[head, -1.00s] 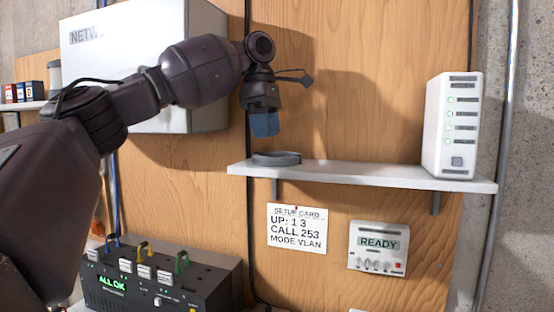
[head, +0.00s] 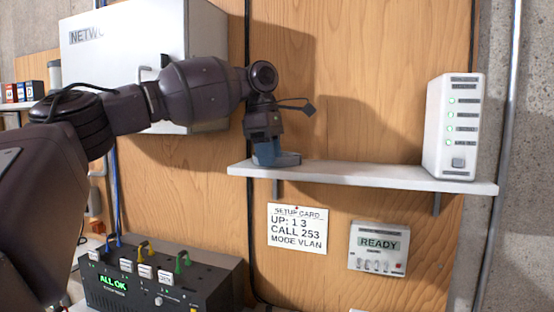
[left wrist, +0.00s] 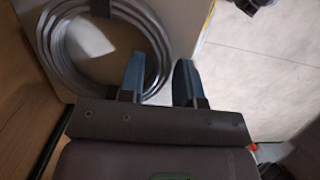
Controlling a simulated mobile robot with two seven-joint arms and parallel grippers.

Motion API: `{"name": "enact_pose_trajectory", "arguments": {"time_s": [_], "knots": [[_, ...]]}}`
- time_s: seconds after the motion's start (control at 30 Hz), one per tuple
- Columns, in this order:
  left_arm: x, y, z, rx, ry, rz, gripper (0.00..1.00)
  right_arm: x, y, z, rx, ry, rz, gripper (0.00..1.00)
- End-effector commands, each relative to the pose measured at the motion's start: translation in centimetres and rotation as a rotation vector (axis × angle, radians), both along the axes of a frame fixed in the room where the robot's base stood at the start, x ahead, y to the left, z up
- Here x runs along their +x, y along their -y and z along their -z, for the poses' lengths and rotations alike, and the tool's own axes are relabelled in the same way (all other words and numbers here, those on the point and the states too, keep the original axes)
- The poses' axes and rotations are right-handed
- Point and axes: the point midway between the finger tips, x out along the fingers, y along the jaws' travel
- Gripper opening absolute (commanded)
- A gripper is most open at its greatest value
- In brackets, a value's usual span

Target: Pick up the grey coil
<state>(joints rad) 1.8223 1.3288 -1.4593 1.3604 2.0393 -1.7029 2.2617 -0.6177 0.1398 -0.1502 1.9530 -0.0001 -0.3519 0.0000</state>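The grey coil (head: 290,158) lies flat near the left end of the white wall shelf. In the left wrist view the coil (left wrist: 62,45) shows as several thin loops with a dark band around them. My left gripper (head: 265,158) points down, its blue fingertips at the coil's level and partly hiding it. In the left wrist view its fingers (left wrist: 160,78) are apart. One finger overlaps the coil's side and the other is just outside it. I cannot tell whether either touches the coil. My right gripper is not in view.
The shelf (head: 370,176) is clear between the coil and a white router box (head: 451,127) at its right end. A white network cabinet (head: 120,50) hangs behind my left arm. A setup card (head: 297,231), a READY unit (head: 379,246) and a black switch box (head: 150,285) are below.

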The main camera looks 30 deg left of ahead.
Motion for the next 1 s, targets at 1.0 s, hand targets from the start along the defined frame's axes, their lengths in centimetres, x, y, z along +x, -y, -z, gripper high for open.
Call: {"name": "enact_pose_trajectory", "arguments": {"time_s": [1.0], "knots": [[0.1,0.1,-8.3,-0.002,0.003,0.001,0.0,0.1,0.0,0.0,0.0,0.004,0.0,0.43]]}}
